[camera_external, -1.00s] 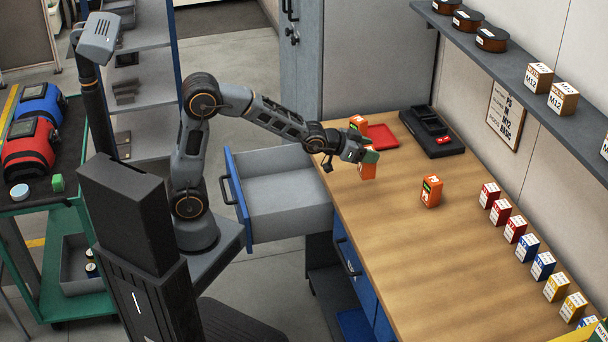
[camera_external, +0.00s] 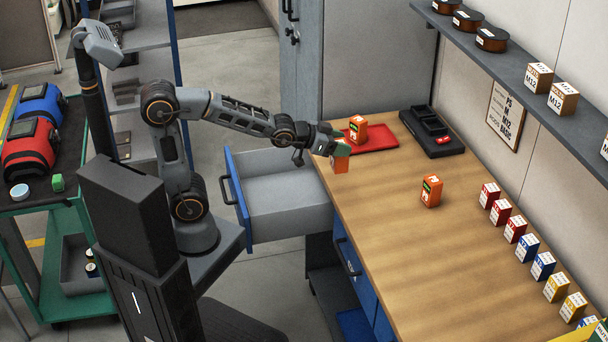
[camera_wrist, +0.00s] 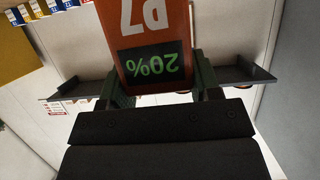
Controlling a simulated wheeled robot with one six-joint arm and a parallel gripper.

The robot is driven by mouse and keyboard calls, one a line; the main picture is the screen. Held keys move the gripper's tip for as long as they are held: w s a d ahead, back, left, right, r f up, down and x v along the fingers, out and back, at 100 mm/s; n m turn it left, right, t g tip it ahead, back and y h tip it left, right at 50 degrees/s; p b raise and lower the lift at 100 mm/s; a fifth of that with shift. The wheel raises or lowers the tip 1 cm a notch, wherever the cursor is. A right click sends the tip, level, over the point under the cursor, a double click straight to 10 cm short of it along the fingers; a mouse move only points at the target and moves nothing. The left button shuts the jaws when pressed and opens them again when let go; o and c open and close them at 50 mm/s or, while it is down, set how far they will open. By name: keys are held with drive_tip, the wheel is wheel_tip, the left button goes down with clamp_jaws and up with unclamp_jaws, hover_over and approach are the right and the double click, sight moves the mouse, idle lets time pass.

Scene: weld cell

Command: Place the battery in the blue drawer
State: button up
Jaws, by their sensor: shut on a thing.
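My gripper (camera_external: 338,148) is shut on an orange battery (camera_external: 340,165) at the left edge of the workbench, close to the open drawer. In the wrist view the held battery (camera_wrist: 155,45) shows a green "20%" display and the label P7. The blue-fronted drawer (camera_external: 238,190) is pulled out to the left of the bench, and its grey inside looks empty. A second orange battery (camera_external: 358,129) stands on the red tray (camera_external: 384,138). A third orange battery (camera_external: 431,191) stands in the middle of the bench.
A black charger-like block (camera_external: 432,135) lies at the back of the workbench (camera_external: 440,260). Several small red, blue and yellow boxes (camera_external: 515,229) line the right side. A wall shelf (camera_external: 510,62) hangs above. A grey cabinet (camera_external: 375,60) stands behind the drawer.

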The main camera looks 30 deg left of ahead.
drive_tip(key=w+a+f+n+t+y+p, duration=0.1)
drive_tip(key=w+a+f+n+y+p, duration=0.15)
drive_tip(key=w+a+p, duration=0.35)
drive_tip(key=w+a+f+n+t+y+p, duration=0.1)
drive_tip(key=w+a+f+n+t, duration=0.2)
drive_tip(key=w, duration=0.5)
drive_tip(key=w+a+f+n+y+p, duration=0.1)
drive_tip(key=w+a+f+y+p, duration=0.15)
drive_tip(key=a, duration=0.55)
drive_tip(key=w+a+f+n+y+p, duration=0.1)
drive_tip(key=a+f+y+p, duration=0.2)
drive_tip(key=a, duration=0.4)
drive_tip(key=s+d+f+n+b, duration=0.2)
drive_tip(key=s+d+f+b, duration=0.1)
drive_tip(key=s+f+b, duration=0.5)
drive_tip(key=shift+y, duration=0.5)
drive_tip(key=shift+f+p, duration=0.35)
drive_tip(key=shift+f, duration=5.15)
drive_tip(key=shift+f, duration=0.2)
drive_tip(key=o, duration=1.1)
